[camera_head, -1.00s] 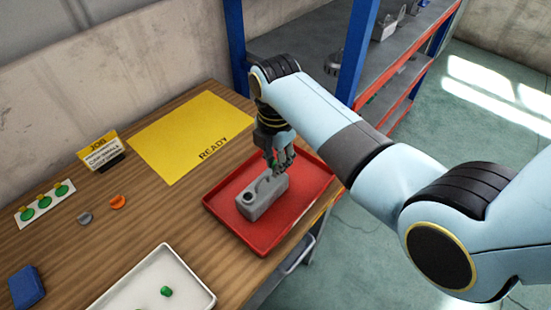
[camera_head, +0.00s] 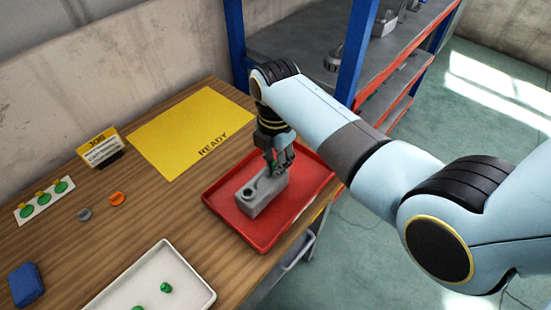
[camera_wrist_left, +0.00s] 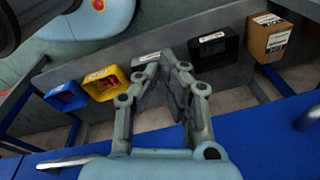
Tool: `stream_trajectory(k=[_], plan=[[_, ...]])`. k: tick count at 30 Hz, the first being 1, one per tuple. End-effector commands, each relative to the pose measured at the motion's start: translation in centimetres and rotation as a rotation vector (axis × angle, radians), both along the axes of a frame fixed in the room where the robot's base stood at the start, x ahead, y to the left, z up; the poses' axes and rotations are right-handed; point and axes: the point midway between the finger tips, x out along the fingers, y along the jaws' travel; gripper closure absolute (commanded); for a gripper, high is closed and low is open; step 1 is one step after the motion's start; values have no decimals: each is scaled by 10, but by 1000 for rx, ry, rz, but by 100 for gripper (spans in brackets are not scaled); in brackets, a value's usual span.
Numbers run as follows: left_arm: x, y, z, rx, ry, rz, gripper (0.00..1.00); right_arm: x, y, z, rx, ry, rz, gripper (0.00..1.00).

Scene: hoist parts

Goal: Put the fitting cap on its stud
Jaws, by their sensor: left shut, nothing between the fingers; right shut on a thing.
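My right gripper (camera_head: 280,163) is over the far end of a grey block-like part (camera_head: 262,198) in a red tray (camera_head: 222,219). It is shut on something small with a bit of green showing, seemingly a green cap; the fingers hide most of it. A dark ring (camera_head: 250,192) shows on the near top of the grey part. Whether the held thing touches the grey part cannot be told. A grey cap (camera_head: 85,214) and an orange cap (camera_head: 117,199) lie on the table. My left gripper (camera_wrist_left: 170,60) is shut and empty in the left wrist view.
A white tray (camera_head: 185,257) at the front holds small green pieces (camera_head: 166,287). A yellow READY mat (camera_head: 185,130), a job card (camera_head: 100,148), a strip with green discs (camera_head: 44,199) and a blue box (camera_head: 26,285) lie on the table. A blue-framed shelf (camera_head: 355,60) stands behind.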

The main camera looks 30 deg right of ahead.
Motion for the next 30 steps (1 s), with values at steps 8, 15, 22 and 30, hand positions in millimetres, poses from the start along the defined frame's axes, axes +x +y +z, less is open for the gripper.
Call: stream_trajectory(k=[8,15,22,30], plan=[[0,0,0,0,0,0,100,0,0,0,0,0,0,66],[0,0,0,0,0,0,100,0,0,0,0,0,0,59],[-1,1,0,1,1,0,100,1,0,14,0,-3,0,59],[0,0,0,0,0,0,100,1,0,72,1,-5,0,59]])
